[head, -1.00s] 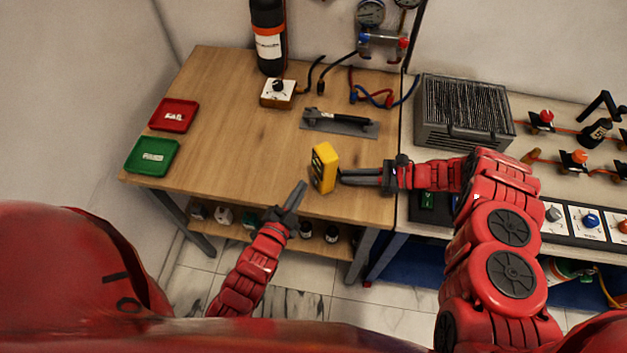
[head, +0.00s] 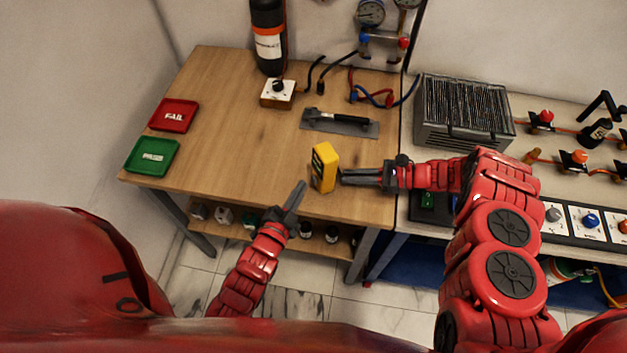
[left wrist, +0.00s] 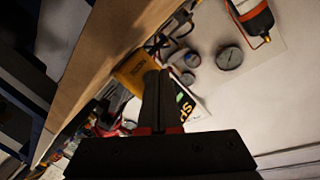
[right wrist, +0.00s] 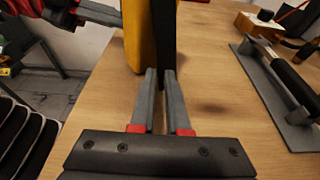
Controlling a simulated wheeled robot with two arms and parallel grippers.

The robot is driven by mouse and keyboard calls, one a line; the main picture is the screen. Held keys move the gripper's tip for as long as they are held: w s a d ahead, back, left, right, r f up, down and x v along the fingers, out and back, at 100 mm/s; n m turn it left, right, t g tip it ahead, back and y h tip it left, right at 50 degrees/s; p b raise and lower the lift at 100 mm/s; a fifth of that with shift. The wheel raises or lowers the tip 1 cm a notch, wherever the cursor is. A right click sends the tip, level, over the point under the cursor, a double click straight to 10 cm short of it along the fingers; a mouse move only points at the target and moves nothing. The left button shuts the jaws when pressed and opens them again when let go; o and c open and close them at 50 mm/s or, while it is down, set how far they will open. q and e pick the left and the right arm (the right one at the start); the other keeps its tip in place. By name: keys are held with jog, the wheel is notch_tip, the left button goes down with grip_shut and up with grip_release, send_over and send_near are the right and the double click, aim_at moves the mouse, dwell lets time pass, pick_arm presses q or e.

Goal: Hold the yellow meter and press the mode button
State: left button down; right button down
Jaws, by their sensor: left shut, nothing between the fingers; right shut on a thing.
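I cannot tell whether the meter touches the bench. My left gripper (head: 301,185) is shut and empty, just left of the meter and apart from it. The mode button is too small to make out.
A grey plate with a black-handled tool (head: 340,121) lies behind the meter. A box with a knob (head: 278,93) stands farther back. A red FAIL tray (head: 174,115) and a green tray (head: 152,156) lie at the left. The bench between is clear.

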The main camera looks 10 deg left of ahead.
pick_arm(q)
jog(key=shift+w+d, duration=0.1)
dwell(0.5)
jog(key=shift+w+d, duration=0.2)
jog(key=shift+d, duration=0.05)
jog(key=shift+w+d, duration=0.3)
jog(key=shift+d, duration=0.05)
dwell(0.8)
jog(key=shift+s+a, duration=0.1)
jog(key=shift+a, duration=0.05)
jog(key=shift+s+a, duration=0.45)
jog(key=shift+a, duration=0.1)
jog(key=shift+s+a+r, duration=0.1)
jog(key=shift+s+a, duration=1.55)
jog(key=shift+a, duration=0.3)
pick_arm(e)
jog(key=c, duration=0.8)
grip_release()
jog(key=shift+c, duration=0.2)
